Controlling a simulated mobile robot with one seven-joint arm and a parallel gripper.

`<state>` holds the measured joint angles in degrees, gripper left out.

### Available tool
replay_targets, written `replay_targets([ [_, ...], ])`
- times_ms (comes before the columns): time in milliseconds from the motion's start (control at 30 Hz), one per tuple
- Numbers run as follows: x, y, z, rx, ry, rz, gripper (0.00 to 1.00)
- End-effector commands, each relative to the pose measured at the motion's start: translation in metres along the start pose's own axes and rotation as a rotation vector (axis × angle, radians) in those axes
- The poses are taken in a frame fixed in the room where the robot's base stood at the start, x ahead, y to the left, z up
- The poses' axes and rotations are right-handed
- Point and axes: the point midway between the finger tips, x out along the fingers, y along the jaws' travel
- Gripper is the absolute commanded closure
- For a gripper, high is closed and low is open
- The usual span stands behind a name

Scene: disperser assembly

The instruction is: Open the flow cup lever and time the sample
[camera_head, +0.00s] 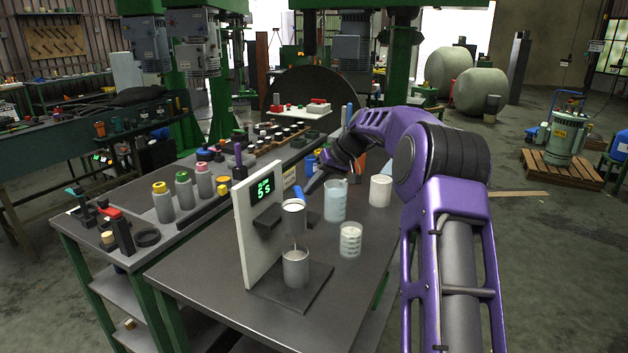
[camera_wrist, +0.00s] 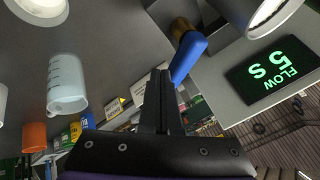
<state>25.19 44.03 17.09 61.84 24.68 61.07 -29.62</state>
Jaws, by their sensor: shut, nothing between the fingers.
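The flow cup (camera_head: 293,215) sits in a dark bracket on a white upright panel (camera_head: 262,225). A thin stream runs from its underside into the metal receiving cup (camera_head: 295,268) on the dark base. The green display (camera_head: 262,189) shows 5 s; in the wrist view the display (camera_wrist: 271,70) reads FLOW 5 s. The blue lever (camera_wrist: 188,56) is beside the flow cup, and its top also shows in the head view (camera_head: 298,193). My gripper (camera_wrist: 161,76) is shut and empty, its tips close to the lever; contact cannot be told.
A clear beaker (camera_head: 335,203), a white beaker (camera_head: 380,191) and a graduated glass (camera_head: 350,241) stand right of the stand. The bench's front right is clear.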

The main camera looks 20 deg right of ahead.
Motion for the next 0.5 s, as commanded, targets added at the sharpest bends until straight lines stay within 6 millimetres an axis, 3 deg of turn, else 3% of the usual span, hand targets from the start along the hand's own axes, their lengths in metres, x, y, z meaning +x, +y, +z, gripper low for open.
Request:
replay_targets([
  [500, 0.012, -0.015, -0.01, 0.003, 0.001, 0.002, 1.0],
])
